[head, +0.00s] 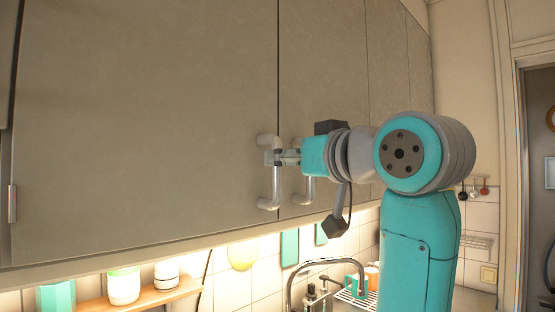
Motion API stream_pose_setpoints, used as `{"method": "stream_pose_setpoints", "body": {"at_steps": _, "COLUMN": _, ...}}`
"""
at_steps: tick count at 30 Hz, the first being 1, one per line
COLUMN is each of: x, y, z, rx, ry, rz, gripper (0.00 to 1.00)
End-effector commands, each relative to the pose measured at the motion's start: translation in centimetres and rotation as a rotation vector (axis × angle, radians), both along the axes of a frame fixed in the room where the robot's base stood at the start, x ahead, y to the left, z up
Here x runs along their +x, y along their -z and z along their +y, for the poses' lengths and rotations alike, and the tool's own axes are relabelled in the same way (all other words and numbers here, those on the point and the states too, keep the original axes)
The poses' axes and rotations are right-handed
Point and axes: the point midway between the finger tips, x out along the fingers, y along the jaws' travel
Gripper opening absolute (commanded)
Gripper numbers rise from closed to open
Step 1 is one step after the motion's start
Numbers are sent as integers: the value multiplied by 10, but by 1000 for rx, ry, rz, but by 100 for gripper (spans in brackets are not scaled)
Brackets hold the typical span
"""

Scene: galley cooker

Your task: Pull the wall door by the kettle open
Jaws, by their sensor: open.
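A wide grey-brown wall door (150,120) fills the left of the head view and looks shut. Its pale bar handle (276,185) stands upright near its right lower edge. My gripper (273,157) is open at the upper part of this bar, coming from the right. Its fingertips overlap the bar in the picture; I cannot tell whether they touch it. A second wall door (325,90) to the right also looks shut. Its similar handle (307,190) is partly hidden behind my gripper. No kettle shows in this view.
Below the cabinets, a wooden shelf (150,297) holds jars (124,286). A curved tap (325,262) and a dish rack (352,299) stand at lower right. A doorway frame (508,170) is at far right. The space before the left door looks clear.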

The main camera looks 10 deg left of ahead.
Motion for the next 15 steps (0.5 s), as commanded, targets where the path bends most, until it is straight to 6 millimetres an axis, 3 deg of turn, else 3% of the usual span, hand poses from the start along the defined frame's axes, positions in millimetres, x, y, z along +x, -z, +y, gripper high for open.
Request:
{"method": "stream_pose_setpoints", "body": {"at_steps": 6, "x": 21, "y": 0, "z": 18, "rx": -1, "ry": -1, "rz": 1, "gripper": 46}}
{"method": "stream_pose_setpoints", "body": {"at_steps": 15, "x": 28, "y": 0, "z": 24, "rx": 0, "ry": 0, "rz": 0, "gripper": 46}}
